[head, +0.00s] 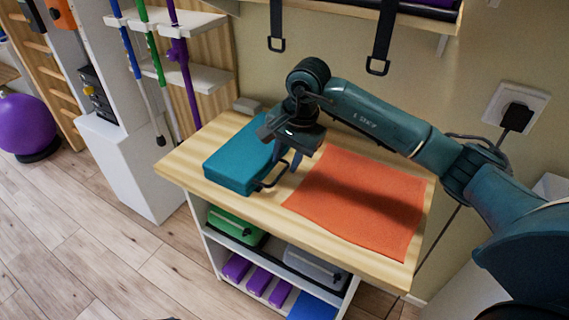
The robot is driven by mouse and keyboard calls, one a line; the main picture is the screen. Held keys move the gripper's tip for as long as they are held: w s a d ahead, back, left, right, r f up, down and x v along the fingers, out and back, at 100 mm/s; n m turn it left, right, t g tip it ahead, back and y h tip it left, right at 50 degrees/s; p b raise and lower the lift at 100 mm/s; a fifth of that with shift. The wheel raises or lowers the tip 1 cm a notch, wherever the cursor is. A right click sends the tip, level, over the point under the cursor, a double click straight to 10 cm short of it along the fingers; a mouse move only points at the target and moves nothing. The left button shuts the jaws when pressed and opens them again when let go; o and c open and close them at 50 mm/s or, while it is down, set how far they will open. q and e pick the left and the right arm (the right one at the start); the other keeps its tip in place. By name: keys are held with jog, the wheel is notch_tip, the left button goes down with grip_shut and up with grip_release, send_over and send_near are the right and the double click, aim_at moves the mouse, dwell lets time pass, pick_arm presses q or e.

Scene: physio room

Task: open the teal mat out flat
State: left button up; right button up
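The teal mat (236,167) lies folded into a thick block on the left part of the wooden table top. A dark handle loop (272,178) sticks out from its right side. My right gripper (285,163) points down just above the mat's right edge, close to the handle. Its two fingers show apart, with nothing seen between them. The gripper and wrist hide the mat's back right corner. I cannot tell whether a finger touches the mat or the handle. My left gripper is not in view.
An orange mat (362,200) lies flat on the table's right part, beside the teal mat. The wooden table top (290,222) has a bare strip in front. Shelves below hold a green case (236,226) and purple blocks (257,281). Straps (380,40) hang above the back.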

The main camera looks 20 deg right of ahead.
jog(key=shift+x, duration=1.35)
jog(key=shift+c, duration=0.3)
grip_shut()
